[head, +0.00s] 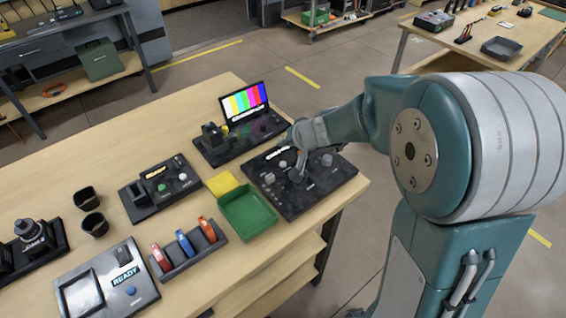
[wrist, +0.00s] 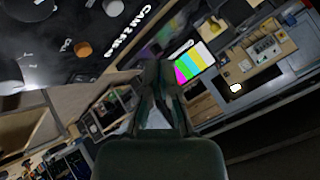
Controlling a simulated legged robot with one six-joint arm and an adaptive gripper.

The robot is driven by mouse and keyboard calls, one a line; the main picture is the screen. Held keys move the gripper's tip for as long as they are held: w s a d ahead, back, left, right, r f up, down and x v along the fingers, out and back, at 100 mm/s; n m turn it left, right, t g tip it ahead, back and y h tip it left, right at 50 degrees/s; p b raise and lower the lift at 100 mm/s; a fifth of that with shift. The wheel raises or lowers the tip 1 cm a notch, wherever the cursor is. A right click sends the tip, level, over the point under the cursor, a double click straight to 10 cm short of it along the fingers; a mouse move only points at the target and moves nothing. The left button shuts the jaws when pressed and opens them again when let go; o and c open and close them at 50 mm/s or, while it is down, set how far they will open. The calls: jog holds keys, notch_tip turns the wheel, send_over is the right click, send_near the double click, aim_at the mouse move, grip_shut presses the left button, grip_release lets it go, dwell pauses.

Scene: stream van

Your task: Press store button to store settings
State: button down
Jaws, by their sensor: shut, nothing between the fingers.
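A black control panel (head: 322,192) lies on the right end of the wooden table, with a lit display (head: 282,152) and several grey knobs. My gripper (head: 297,174) is low over this panel, shut and empty. I cannot tell whether its tip touches the panel. In the wrist view the shut fingers (wrist: 155,75) point up the picture. The black panel (wrist: 60,22) fills the upper left there, with lit text, an orange round control (wrist: 83,48) and small pale controls. No label reading "store" is legible, so I cannot tell which control is the store button.
A monitor with colour bars (head: 245,102) stands behind the panel. A green tray (head: 248,212) and yellow pad (head: 222,184) lie left of it. Further left are a small black device (head: 150,200), a rack of coloured items (head: 190,250) and a grey READY unit (head: 108,287).

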aim_at(284, 165)
jog(key=shift+f, duration=2.6)
jog(key=shift+f, duration=0.3)
jog(key=shift+f, duration=0.45)
jog(key=shift+r, duration=0.9)
jog(key=shift+r, duration=2.5)
jog(key=shift+s, duration=0.1)
